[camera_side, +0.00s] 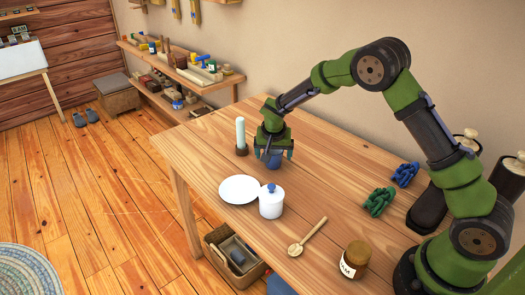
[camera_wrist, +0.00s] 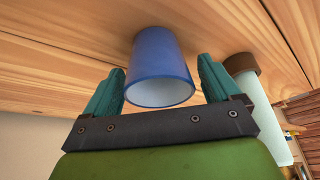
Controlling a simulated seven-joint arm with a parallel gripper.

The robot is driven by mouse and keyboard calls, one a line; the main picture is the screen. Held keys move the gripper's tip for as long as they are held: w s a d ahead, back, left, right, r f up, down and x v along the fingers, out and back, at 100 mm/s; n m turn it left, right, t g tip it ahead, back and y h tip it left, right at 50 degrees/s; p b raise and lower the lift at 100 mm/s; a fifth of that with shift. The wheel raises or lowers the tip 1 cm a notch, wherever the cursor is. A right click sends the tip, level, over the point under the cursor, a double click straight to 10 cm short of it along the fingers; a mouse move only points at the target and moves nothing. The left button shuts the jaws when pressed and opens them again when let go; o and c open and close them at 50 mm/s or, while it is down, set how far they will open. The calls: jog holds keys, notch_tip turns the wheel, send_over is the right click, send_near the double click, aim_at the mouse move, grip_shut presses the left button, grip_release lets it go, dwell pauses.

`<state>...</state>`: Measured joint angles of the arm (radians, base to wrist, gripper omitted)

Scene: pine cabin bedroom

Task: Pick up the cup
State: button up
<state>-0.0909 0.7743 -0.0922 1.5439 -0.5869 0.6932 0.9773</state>
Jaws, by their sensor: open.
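The blue cup (camera_side: 274,159) stands on the wooden table (camera_side: 322,165), near the wall side, mostly hidden behind my gripper in the side view. In the wrist view the blue cup (camera_wrist: 160,62) shows its pale open rim toward the camera. My gripper (camera_side: 273,152) points down over the cup. Its two teal fingers (camera_wrist: 160,90) are open, one on each side of the cup. Gaps show between the fingers and the cup in the wrist view, and I see no contact.
A pale candle in a brown holder (camera_side: 241,138) stands close left of my gripper. A white plate (camera_side: 239,189), a white lidded jar (camera_side: 271,202), a wooden spoon (camera_side: 307,237) and a brown jar (camera_side: 355,260) lie nearer the front. Green rope (camera_side: 379,201) and blue rope (camera_side: 405,174) lie right.

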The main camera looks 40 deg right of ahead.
jog(key=c, duration=1.1)
jog(key=shift+r, duration=0.1)
